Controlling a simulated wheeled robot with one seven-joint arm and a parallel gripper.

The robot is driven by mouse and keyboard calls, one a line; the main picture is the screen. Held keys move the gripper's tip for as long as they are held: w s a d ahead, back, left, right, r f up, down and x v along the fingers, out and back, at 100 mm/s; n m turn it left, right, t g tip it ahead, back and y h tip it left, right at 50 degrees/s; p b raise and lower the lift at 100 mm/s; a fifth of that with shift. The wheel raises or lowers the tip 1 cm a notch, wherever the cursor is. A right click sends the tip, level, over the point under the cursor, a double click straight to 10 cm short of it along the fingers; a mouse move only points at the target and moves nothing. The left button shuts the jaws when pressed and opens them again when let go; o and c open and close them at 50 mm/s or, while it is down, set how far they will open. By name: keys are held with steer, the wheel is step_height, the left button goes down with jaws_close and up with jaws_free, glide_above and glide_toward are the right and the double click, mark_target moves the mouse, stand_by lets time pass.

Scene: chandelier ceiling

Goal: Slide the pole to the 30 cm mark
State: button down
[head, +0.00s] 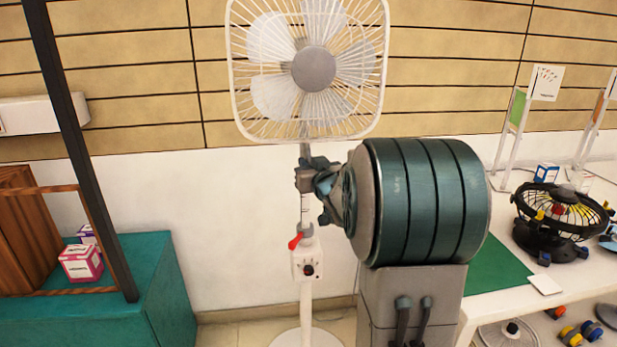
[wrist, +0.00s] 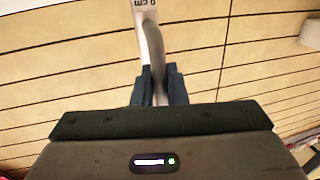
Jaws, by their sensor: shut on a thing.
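A white standing fan (head: 315,68) with a square cage stands upright in the middle of the head view. Its thin pole (head: 305,213) runs down into a white control box (head: 307,263) with a dark knob, above a thicker lower tube. A red lever (head: 295,241) sits at a collar on top of the box. My gripper (head: 306,178) is shut on the pole between the cage and the collar. In the wrist view the pole (wrist: 152,45) passes between my fingers, and a partly cut-off "cm" marking shows at the top edge. My arm hides part of the scene right of the pole.
A teal cabinet (head: 163,292) with small boxes and a wooden frame is at the left. A white table (head: 500,296) at the right bears a black desk fan (head: 562,212). Loose parts lie on the floor at lower right. The wall is close behind the fan.

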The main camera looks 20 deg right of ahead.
step_height(320, 180, up, 15)
steer(key=p, duration=0.7)
steer(key=shift+f+p, duration=0.2)
steer(key=shift+p, duration=0.1)
steer(key=shift+r, duration=0.1)
steer(key=c, duration=1.5)
jaws_free()
steer(key=shift+c, duration=0.2)
steer(key=shift+f, duration=0.2)
steer(key=shift+s, duration=0.4)
steer(key=s, duration=0.8)
steer(key=s+a, duration=0.1)
steer(key=s, duration=0.4)
